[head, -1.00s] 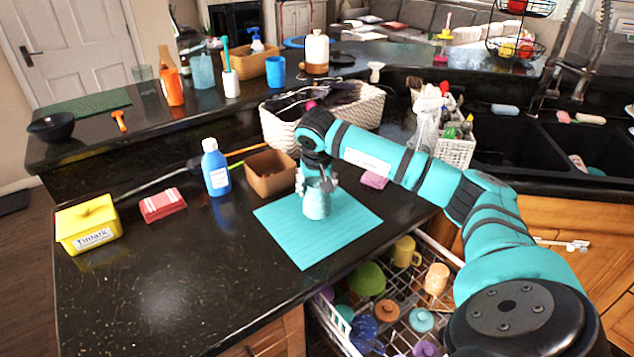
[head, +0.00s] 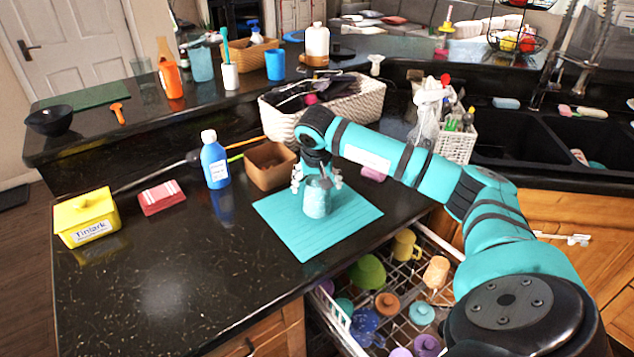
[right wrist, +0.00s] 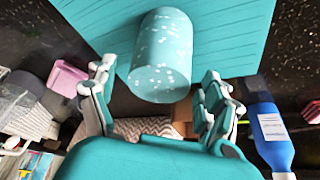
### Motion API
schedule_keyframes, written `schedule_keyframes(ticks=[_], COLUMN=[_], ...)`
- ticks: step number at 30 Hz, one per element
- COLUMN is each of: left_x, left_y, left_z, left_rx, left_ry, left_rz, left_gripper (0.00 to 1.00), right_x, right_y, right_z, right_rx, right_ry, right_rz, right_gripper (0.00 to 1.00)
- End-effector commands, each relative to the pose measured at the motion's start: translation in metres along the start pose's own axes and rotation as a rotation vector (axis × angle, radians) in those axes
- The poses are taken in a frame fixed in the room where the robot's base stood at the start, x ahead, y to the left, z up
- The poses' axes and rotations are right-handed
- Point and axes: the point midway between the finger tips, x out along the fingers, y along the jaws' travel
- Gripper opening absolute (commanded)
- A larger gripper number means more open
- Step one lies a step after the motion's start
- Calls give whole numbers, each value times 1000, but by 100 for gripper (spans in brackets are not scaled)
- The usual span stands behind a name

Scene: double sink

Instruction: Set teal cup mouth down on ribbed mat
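The teal speckled cup (head: 317,199) stands upright on its end on the teal ribbed mat (head: 280,222), near the middle. It also shows in the right wrist view (right wrist: 160,55). I cannot clearly tell which end is its mouth. My left gripper is not in view.
A brown box (head: 270,167) and a blue bottle (head: 214,162) stand behind and left of the mat. An open dish rack (head: 400,290) with several dishes is below the counter edge. The front left counter is clear.

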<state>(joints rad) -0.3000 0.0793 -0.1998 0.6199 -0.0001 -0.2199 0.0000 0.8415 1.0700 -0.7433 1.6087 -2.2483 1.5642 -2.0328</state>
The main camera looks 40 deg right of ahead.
Motion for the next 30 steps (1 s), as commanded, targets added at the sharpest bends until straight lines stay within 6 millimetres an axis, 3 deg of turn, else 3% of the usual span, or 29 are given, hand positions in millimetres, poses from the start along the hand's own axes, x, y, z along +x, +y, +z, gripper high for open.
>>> schedule_keyframes(ticks=[7,11,24,30], left_x=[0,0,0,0], left_y=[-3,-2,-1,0], left_z=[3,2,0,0], left_rx=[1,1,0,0], left_ry=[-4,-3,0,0], left_rz=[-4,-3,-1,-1], left_gripper=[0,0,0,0], right_x=[-1,-12,-99,-118], right_y=[0,-1,-1,0], right_z=[0,-1,-1,0], right_rx=[0,-1,0,0], right_ry=[0,3,4,1], right_rz=[0,-2,-3,0], right_gripper=[84,84,84,84])
